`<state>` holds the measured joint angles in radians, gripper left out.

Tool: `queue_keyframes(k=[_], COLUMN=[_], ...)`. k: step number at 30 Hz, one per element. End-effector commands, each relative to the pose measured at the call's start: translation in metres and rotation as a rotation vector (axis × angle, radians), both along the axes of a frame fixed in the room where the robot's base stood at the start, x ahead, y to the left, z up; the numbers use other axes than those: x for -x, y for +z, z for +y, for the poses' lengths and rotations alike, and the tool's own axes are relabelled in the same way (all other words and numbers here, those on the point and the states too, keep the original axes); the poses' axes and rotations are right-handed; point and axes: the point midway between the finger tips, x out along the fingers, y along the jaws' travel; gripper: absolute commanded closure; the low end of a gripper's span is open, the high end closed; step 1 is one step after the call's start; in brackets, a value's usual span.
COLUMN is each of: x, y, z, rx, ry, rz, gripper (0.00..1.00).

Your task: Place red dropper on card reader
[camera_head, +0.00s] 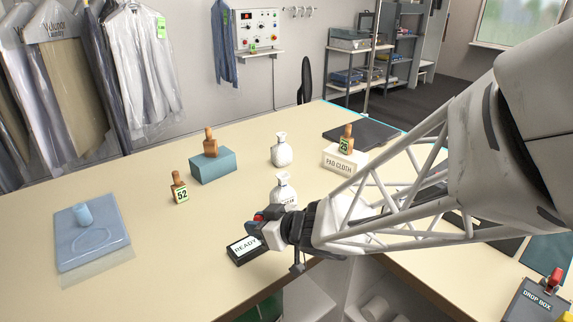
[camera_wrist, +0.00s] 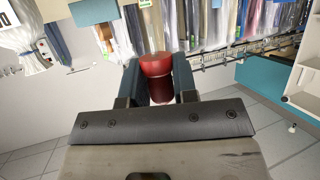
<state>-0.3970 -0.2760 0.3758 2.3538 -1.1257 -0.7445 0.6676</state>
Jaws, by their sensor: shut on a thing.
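My gripper (camera_head: 257,228) is shut on the red dropper (camera_wrist: 156,68). In the wrist view the dropper's red top and darker red lower part show between the two fingers. In the head view only a small red bit shows at the fingertips. The card reader (camera_head: 240,253) is a black device with a white "READY" screen, lying near the front edge of the table. My gripper is just above and behind its right end in the picture. I cannot tell whether the dropper touches the reader, and the gripper hides part of the reader.
A white bottle (camera_head: 283,190) stands close behind my gripper, another (camera_head: 281,150) farther back. A tagged wooden piece "52" (camera_head: 180,188) and a blue block (camera_head: 213,167) stand left. A blue folded garment (camera_head: 92,240) lies far left. A drop box (camera_head: 535,303) is at the lower right.

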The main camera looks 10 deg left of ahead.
Motion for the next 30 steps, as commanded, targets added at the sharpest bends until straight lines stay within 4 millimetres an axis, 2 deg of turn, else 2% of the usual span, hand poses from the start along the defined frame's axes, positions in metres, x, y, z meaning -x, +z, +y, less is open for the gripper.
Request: queue_keyframes(k=[6,12,26,30], x=[-0.027,-0.043,-0.048,-0.048], y=[-0.003,-0.005,-0.006,-0.013], z=[0.017,0.028,0.031,0.031], rx=[0.000,0.000,-0.001,0.000], ry=[0.000,0.001,0.000,-0.001], rz=[0.000,0.000,0.000,0.002], gripper=[0.95,0.95,0.95,0.95])
